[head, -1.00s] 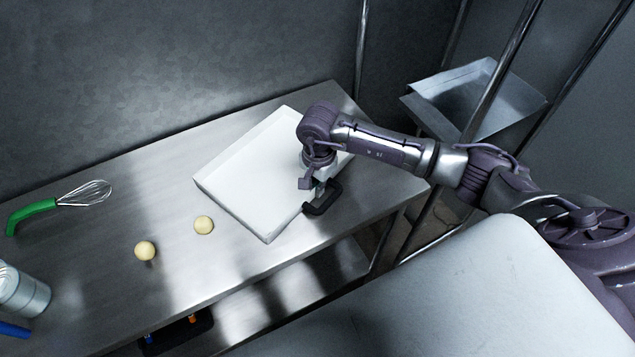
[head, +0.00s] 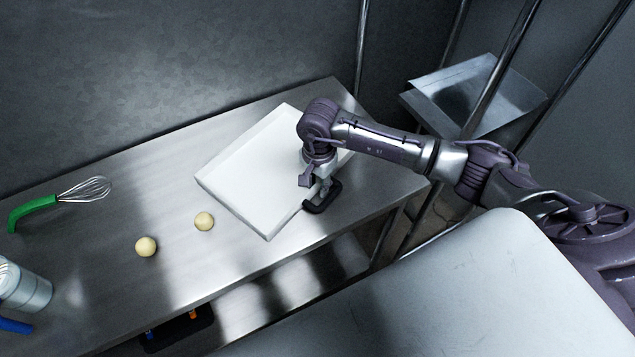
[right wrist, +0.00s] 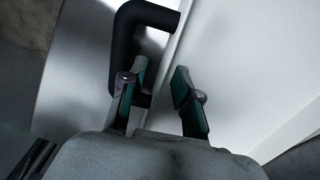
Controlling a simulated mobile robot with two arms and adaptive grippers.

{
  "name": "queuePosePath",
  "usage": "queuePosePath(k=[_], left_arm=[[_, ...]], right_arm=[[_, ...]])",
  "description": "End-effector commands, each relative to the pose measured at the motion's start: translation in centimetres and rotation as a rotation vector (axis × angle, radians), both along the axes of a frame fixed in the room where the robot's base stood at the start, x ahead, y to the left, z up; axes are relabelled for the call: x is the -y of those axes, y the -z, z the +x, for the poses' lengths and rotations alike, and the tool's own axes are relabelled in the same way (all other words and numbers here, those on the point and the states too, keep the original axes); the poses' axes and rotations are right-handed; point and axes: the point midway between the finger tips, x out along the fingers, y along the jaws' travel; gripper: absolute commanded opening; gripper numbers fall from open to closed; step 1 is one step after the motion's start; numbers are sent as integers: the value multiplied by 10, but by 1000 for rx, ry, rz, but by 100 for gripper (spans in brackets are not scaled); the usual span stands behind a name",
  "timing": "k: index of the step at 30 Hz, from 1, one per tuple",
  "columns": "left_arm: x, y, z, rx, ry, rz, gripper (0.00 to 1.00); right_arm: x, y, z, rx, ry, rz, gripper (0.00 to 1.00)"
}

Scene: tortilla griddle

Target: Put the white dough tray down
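The white dough tray (head: 250,165) is a shallow rectangular tray lying on the steel table (head: 130,180), with its right part behind my right arm. Its black handle (head: 324,197) is on the near right side, and the handle also shows in the right wrist view (right wrist: 128,40). My right gripper (head: 320,186) is at this handle. In the right wrist view, the fingers of my right gripper (right wrist: 160,85) are apart, with the tray's side wall and the handle's lower end between or just beyond them. I cannot tell whether either finger touches. My left gripper is not in view.
Two dough balls (head: 204,221) (head: 146,247) lie left of the tray. A whisk with a green handle (head: 33,211) and a metal canister (head: 24,287) are farther left. A metal bin (head: 465,95) stands behind upright poles at the back right.

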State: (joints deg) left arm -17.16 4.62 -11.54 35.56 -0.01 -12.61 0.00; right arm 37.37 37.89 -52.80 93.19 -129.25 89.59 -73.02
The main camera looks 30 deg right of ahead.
Motion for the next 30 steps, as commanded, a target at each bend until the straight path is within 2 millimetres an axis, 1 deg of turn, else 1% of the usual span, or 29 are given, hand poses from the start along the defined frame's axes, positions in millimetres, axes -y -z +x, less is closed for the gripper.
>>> queuePosePath(k=[5, 9, 12, 16, 21, 30], left_arm=[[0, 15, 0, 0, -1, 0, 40], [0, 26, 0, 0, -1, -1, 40], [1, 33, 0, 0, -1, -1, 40], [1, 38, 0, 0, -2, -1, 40], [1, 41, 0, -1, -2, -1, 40], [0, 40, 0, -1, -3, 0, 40]], right_arm=[[1, -29, 2, 10, -2, 0, 31], [1, -60, 1, 9, -1, 0, 31], [1, -81, 1, 9, -2, 1, 31], [1, -102, 0, 6, -1, -1, 31], [1, -116, -1, 4, 0, 1, 31], [1, -118, -2, 2, 0, 0, 31]])
